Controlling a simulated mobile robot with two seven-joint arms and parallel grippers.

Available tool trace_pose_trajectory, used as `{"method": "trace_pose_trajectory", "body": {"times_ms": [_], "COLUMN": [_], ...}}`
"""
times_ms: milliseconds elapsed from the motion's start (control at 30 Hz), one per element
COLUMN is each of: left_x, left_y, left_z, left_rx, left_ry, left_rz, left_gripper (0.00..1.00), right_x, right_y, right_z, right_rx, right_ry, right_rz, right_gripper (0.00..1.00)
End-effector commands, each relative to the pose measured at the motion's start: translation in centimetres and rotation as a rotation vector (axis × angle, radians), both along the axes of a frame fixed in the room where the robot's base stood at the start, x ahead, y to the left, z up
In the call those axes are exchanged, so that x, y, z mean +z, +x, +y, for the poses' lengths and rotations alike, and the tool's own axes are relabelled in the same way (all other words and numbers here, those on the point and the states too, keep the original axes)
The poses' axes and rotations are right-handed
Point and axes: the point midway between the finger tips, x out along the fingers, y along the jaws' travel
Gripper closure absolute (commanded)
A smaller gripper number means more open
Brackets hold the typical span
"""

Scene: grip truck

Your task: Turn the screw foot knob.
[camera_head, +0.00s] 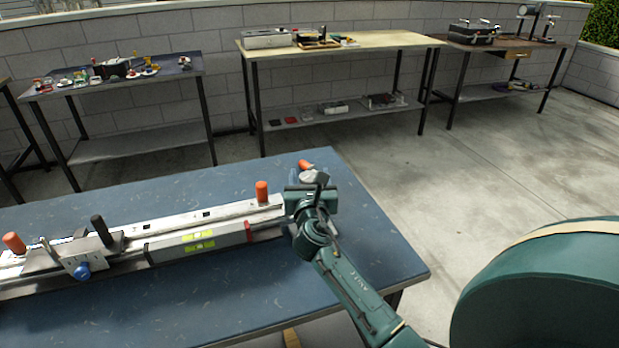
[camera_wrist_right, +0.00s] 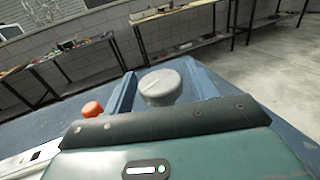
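A grey round knob, the screw foot knob by its look, stands between the fingers of my right gripper (camera_wrist_right: 162,88) in the right wrist view. Its top (camera_wrist_right: 158,80) has a pale line across it. The blue fingers are apart on either side of it; a gap shows on the left, and the right finger looks close to it. In the head view my right gripper (camera_head: 308,187) is over the table's far right part, at the end of the rail, and mostly hides the knob (camera_head: 309,177). My left gripper is not in view.
A long rail (camera_head: 205,217) with a level-like bar (camera_head: 200,242) and clamp block (camera_head: 78,254) lies on the blue table (camera_head: 235,296). Orange handles (camera_head: 262,191) stand along it; one (camera_wrist_right: 92,109) is left of my fingers. Workbenches (camera_head: 370,45) stand behind, across open floor.

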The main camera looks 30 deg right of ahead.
Motion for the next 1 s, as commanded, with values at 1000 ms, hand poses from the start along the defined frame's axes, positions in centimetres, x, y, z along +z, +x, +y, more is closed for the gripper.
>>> {"method": "trace_pose_trajectory", "body": {"times_ms": [1000], "left_x": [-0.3], "left_y": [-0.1], "left_z": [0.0], "left_rx": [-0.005], "left_ry": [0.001], "left_rz": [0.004], "left_gripper": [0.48], "right_x": [-0.1], "right_y": [-10.2], "right_z": [6.1], "right_rx": [0.001], "right_ry": [0.002], "right_rz": [0.001], "right_gripper": [0.36]}}
